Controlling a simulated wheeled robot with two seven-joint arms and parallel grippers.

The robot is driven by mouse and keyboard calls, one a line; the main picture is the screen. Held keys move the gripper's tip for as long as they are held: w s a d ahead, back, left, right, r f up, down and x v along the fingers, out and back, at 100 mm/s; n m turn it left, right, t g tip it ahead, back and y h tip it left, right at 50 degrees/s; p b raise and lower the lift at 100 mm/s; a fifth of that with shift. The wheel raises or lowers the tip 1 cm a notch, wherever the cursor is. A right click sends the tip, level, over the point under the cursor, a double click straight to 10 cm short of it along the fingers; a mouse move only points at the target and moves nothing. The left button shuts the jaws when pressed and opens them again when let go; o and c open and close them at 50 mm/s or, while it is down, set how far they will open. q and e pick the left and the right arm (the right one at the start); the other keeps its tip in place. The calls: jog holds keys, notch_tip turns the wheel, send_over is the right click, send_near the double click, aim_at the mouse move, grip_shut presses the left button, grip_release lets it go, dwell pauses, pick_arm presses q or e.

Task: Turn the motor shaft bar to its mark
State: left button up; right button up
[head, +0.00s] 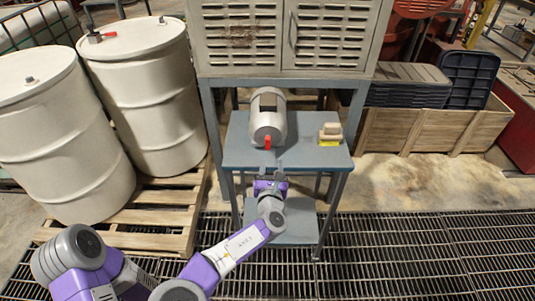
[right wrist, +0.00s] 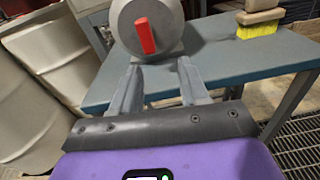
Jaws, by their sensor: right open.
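A grey motor (head: 266,118) lies on the blue-grey table (head: 235,150), its round end facing me. It also shows in the right wrist view (right wrist: 173,15). The red shaft bar (head: 267,142) sits on that end face. In the right wrist view the red bar (right wrist: 145,36) stands nearly upright, leaning slightly. I cannot make out its mark. My right gripper (head: 270,174) is open and empty at the table's front edge, pointing at the motor. In the right wrist view its fingers (right wrist: 158,70) are spread just short of and below the bar, not touching it. My left gripper is not in view.
A brush with yellow bristles (head: 330,134) stands on the table right of the motor. A louvred cabinet (head: 285,35) hangs above. White drums (head: 150,100) on a wooden pallet (head: 150,215) stand left. A wooden crate (head: 430,130) is at right.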

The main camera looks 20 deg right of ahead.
aim_at(268, 145)
jog(key=shift+n+t, duration=0.4)
jog(key=shift+n, duration=0.1)
jog(key=w, duration=0.2)
jog(key=w+r+b, duration=0.1)
jog(key=w, duration=0.4)
jog(key=shift+w+d+r, duration=0.3)
jog(key=shift+d+r, duration=0.1)
jog(key=shift+c, duration=0.2)
grip_shut()
